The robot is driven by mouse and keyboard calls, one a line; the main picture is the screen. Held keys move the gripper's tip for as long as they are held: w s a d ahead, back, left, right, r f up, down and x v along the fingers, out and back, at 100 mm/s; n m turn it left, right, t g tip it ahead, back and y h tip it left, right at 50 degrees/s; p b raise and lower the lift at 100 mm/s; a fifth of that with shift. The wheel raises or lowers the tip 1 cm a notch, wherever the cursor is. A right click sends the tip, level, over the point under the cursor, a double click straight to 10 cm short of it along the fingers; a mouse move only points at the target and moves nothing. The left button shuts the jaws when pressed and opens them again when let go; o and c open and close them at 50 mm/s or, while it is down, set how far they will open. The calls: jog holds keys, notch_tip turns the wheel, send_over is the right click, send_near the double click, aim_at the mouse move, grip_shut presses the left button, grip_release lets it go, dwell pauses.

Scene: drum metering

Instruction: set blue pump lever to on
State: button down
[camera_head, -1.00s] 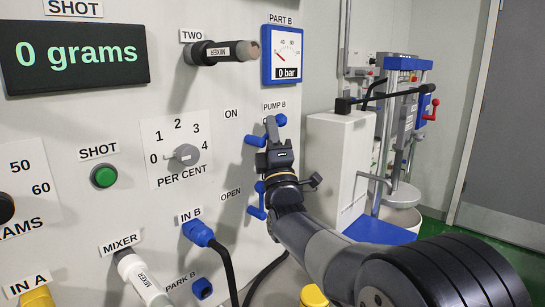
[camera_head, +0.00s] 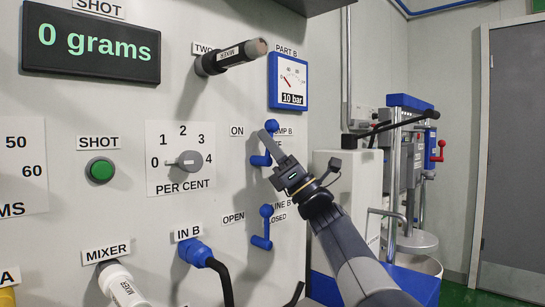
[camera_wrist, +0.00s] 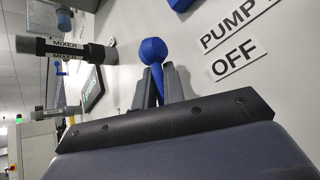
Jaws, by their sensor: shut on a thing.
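The blue pump lever (camera_head: 260,160) is on the white panel beside the ON label (camera_head: 237,131) and the partly covered PUMP B and OFF labels. My gripper (camera_head: 268,143) reaches it from the lower right, its fingers covering part of the lever. In the wrist view my gripper (camera_wrist: 158,88) is shut on the lever's narrow stem, with its blue ball end (camera_wrist: 153,50) beyond the fingertips. The exact angle of the lever is hard to tell. The PART B gauge (camera_head: 288,82) above reads 10 bar.
A second blue lever (camera_head: 262,242), by OPEN and CLOSED labels, sits just below my wrist. The black MIXER nozzle (camera_head: 230,57) sticks out at the upper left. A blue IN B hose plug (camera_head: 194,251) juts out at the lower left. Machinery stands at the right.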

jog(key=shift+s+a+n+g, duration=0.15)
jog(key=shift+n+g, duration=1.15)
jog(key=shift+g, duration=0.05)
jog(key=shift+s+a+n+g, duration=0.1)
jog(key=shift+a+n+g, duration=0.05)
jog(key=shift+n+g, duration=1.45)
jog(key=shift+g, duration=0.25)
jog(key=c, duration=1.5)
grip_release()
jog(key=shift+b, duration=0.3)
jog(key=b+v, duration=0.1)
jog(key=v, duration=0.9)
jog(key=shift+f, duration=0.4)
jog(key=shift+s+r, duration=0.1)
